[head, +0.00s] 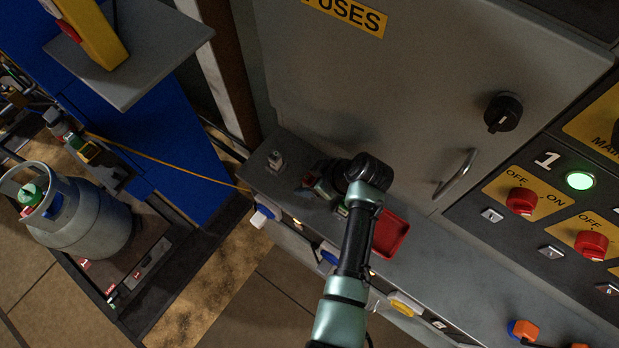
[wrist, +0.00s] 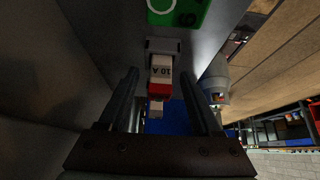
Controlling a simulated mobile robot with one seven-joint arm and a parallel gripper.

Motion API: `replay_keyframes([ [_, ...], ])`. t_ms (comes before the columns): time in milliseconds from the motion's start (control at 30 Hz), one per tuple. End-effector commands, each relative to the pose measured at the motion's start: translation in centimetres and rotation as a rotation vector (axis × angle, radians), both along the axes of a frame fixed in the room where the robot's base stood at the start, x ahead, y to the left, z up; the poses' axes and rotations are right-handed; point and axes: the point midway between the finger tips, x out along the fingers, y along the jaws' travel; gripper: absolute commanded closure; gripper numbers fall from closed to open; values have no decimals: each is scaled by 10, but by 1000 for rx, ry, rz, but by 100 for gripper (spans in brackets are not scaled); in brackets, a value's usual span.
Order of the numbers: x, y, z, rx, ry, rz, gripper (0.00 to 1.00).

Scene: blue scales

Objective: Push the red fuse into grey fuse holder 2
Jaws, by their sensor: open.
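In the wrist view, the red fuse (wrist: 159,90) has a pale body marked "10 A", a red band and a pale lower end. Its upper end meets a small grey block (wrist: 162,46) that looks like a fuse holder; how deep it sits I cannot tell. A green plate (wrist: 180,11) with white markings is just above; its number is cut off. My gripper (wrist: 162,76) is open, one finger on each side of the fuse with a gap on both sides. In the head view, my gripper (head: 325,188) is over the grey ledge, and my arm hides the fuse.
A red tray (head: 390,236) lies on the grey ledge (head: 455,280) right of my arm. A small grey fitting (head: 276,160) stands at the ledge's left end. The grey cabinet door (head: 375,90) rises behind, with a handle (head: 456,174). A gas cylinder (head: 80,220) stands lower left.

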Motion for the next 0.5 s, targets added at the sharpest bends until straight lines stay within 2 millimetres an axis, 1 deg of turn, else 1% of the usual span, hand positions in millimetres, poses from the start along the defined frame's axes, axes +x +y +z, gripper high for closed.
replay_keyframes([
  [133, -1, -1, 2, 0, -1, -1, 35],
  [267, -4, -7, 11, 0, -2, -2, 35],
  [367, -9, -14, 25, -1, -3, -2, 35],
  [500, -19, -27, 50, -1, -4, -4, 35],
])
